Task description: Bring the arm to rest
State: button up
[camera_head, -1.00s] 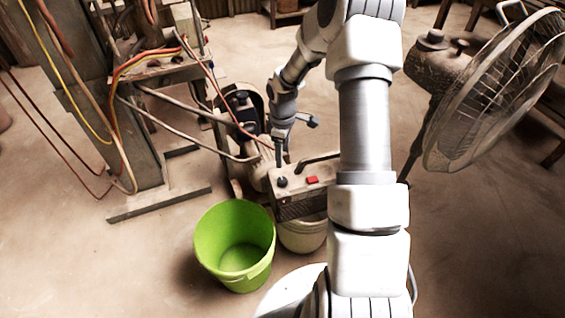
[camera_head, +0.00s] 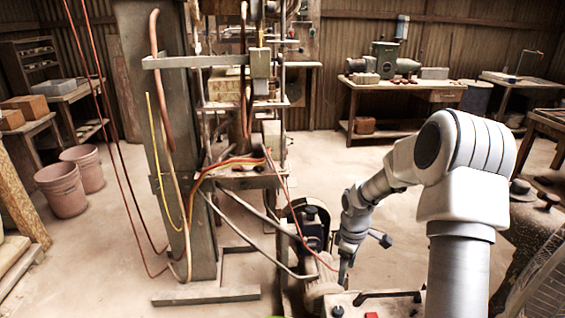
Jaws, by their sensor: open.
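My arm comes in from the right, bends at a high elbow and slopes down to the left. My gripper (camera_head: 344,272) hangs at its end, pointing down and open. It is just above or beside the box with a black handle and red switch (camera_head: 352,304) at the bottom edge. I cannot tell whether it touches the box. No object shows between the fingers, which are small here.
The tile press frame (camera_head: 187,150) with hanging hoses stands left of the arm. A motor (camera_head: 313,230) sits close beside the wrist. The fan (camera_head: 540,285) is at lower right. Pink buckets (camera_head: 60,190) and workbenches (camera_head: 400,88) stand further back, with open floor between.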

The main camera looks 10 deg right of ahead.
jog(key=s+a+r+m+t+h, duration=0.1)
jog(key=s+a+r+m, duration=0.3)
jog(key=r, duration=0.6)
jog(key=s+a+r+m+t+h, duration=0.1)
jog(key=s+r+t, duration=0.1)
jog(key=s+r, duration=0.6)
jog(key=s+a+r+m+t+y, duration=0.25)
jog(key=s+a+r+m, duration=0.25)
jog(key=s+r, duration=0.6)
notch_tip(320, 180, up, 11)
jog(key=s+p, duration=0.2)
jog(key=p, duration=1)
jog(key=shift+s+p, duration=0.15)
jog(key=shift+p, duration=0.2)
jog(key=shift+h, duration=0.25)
